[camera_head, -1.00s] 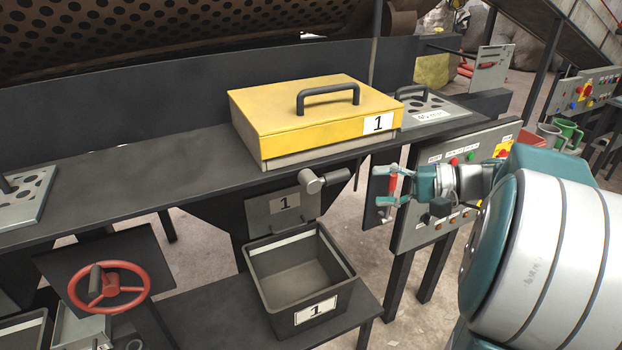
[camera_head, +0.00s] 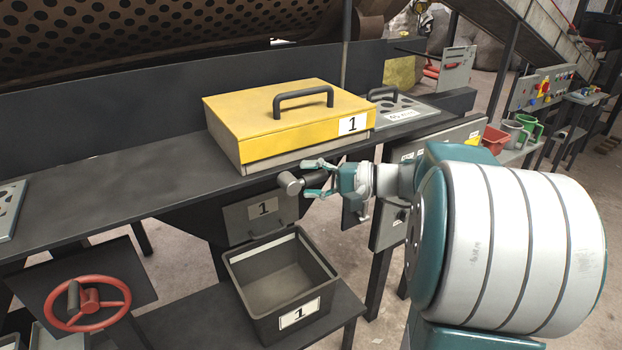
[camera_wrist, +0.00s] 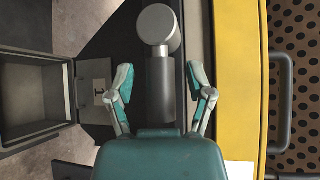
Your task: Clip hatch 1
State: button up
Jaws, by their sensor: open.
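Hatch 1 is a yellow lid (camera_head: 285,115) with a dark bar handle and a "1" label, lying flat on its grey base. Below its front edge a lever with a grey round end (camera_head: 290,183) and a dark cylindrical grip sticks out above a grey plate (camera_head: 262,208) marked "1". My gripper (camera_head: 309,179) is open at this lever. In the wrist view the lever's dark grip (camera_wrist: 161,92) lies between the spread fingers, with a gap visible on each side. The yellow lid (camera_wrist: 240,80) is right of the fingers there. Whether the fingers are level with the grip in depth is unclear.
A dark open bin (camera_head: 280,275) labelled "1" stands below the plate. A red handwheel (camera_head: 87,302) is at lower left. A perforated grey plate (camera_head: 400,112) sits right of the lid. A control panel (camera_head: 392,225) is partly hidden by my arm.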

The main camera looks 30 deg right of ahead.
jog(key=shift+d, duration=0.3)
jog(key=shift+c, duration=1)
grip_shut()
jog(key=shift+d, duration=0.15)
